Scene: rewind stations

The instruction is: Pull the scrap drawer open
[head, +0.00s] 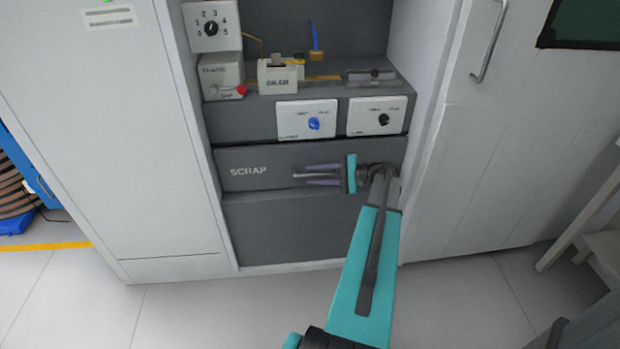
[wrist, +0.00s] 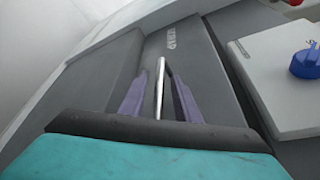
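The scrap drawer (head: 230,182) has a dark grey front marked SCRAP. It looks shut, in line with the dark panel below it. Its handle (wrist: 160,75) is a silver bar, seen end-on toward its label in the wrist view; in the head view only part of it shows between my fingers. My gripper (head: 311,174) reaches in from the right at the drawer front. Its two purple fingers (wrist: 159,92) stand on either side of the bar, with a gap visible on each side. The bar's near end is hidden behind the gripper body.
Above the drawer, a panel with a blue knob (head: 314,124) and a panel with a black knob (head: 382,118) project close to my gripper. A white cabinet (head: 120,140) stands left and a white door (head: 520,140) right. The floor (head: 200,310) in front is clear.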

